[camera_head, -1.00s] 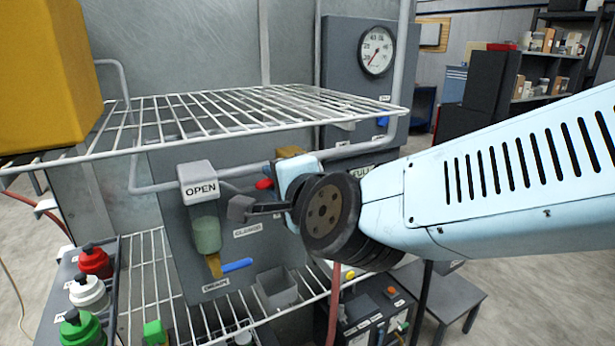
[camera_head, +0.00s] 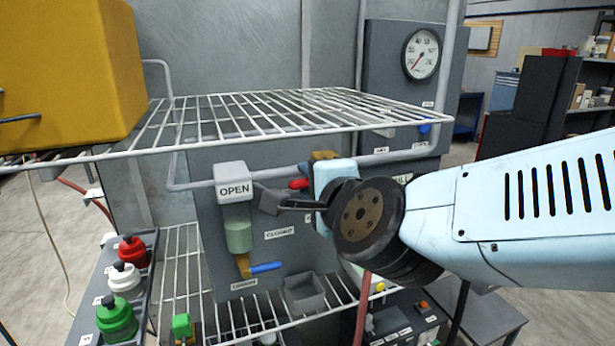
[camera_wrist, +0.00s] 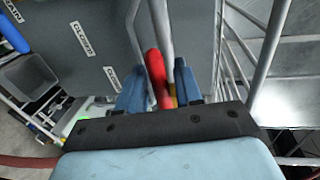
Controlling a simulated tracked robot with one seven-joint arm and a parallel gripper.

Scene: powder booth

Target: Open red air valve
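The red valve handle (camera_head: 299,184) shows in the head view just left of my gripper's pale blue body, on the grey panel. In the wrist view the red handle (camera_wrist: 157,75) stands between the two blue fingers of my gripper (camera_wrist: 160,86). It lies close to the left finger, and a gap shows between it and the right finger. The fingers are apart, not closed on it. A brass-coloured part (camera_head: 325,156) shows above my gripper in the head view.
A wire shelf (camera_head: 260,110) spans above my gripper, with a yellow box (camera_head: 70,75) on it. An "OPEN" regulator (camera_head: 234,188) and blue drain handle (camera_head: 265,267) are left of my wrist. A grey bin (camera_head: 305,292) sits below. Pipes (camera_wrist: 268,55) run right in the wrist view.

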